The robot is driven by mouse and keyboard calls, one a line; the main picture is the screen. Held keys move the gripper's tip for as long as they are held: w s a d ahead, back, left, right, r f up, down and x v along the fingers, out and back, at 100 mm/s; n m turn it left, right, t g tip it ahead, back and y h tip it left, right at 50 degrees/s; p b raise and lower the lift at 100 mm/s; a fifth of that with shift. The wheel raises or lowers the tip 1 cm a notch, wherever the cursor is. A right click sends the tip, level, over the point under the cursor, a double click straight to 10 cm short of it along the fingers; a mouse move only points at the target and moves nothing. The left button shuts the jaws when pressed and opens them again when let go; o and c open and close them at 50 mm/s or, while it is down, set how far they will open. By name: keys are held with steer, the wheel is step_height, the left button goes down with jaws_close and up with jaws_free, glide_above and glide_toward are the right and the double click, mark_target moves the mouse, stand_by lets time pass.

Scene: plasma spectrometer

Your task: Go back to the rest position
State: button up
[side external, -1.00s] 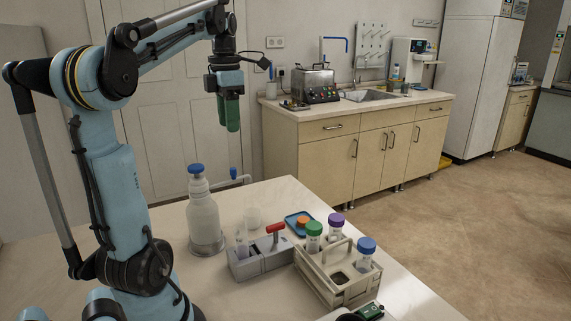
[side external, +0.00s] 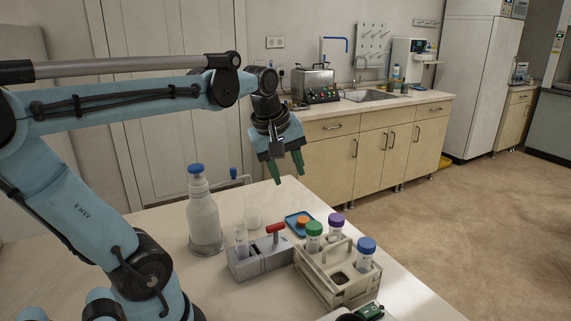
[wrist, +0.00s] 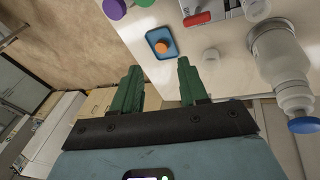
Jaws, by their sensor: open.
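My gripper (side external: 288,181) hangs above the far edge of the white table, with its two green fingers apart and nothing between them. In the wrist view my gripper (wrist: 158,80) also shows open and empty. Below and in front of it on the table is a small blue tray (side external: 291,228) with an orange cap (side external: 302,221) in it. The fingers are clear of the tray and of the tabletop.
A rack (side external: 318,279) holds tubes with green (side external: 314,228), purple (side external: 336,220) and blue (side external: 366,245) caps. A grey block (side external: 258,260) with a red handle (side external: 275,228) stands left of it. A blue-capped wash bottle (side external: 204,218) stands further left. Lab counters (side external: 350,155) lie behind.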

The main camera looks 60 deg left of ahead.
steer(key=d+f+m+t, duration=0.1)
steer(key=d+f+m, duration=0.2)
steer(key=d+m, duration=0.2)
steer(key=s+d+f+m+t+h, duration=0.1)
steer(key=d+f+m, duration=0.3)
steer(key=m, duration=0.6)
steer(key=shift+d+t, duration=0.7)
steer(key=shift+d, duration=0.5)
steer(key=shift+s, duration=0.1)
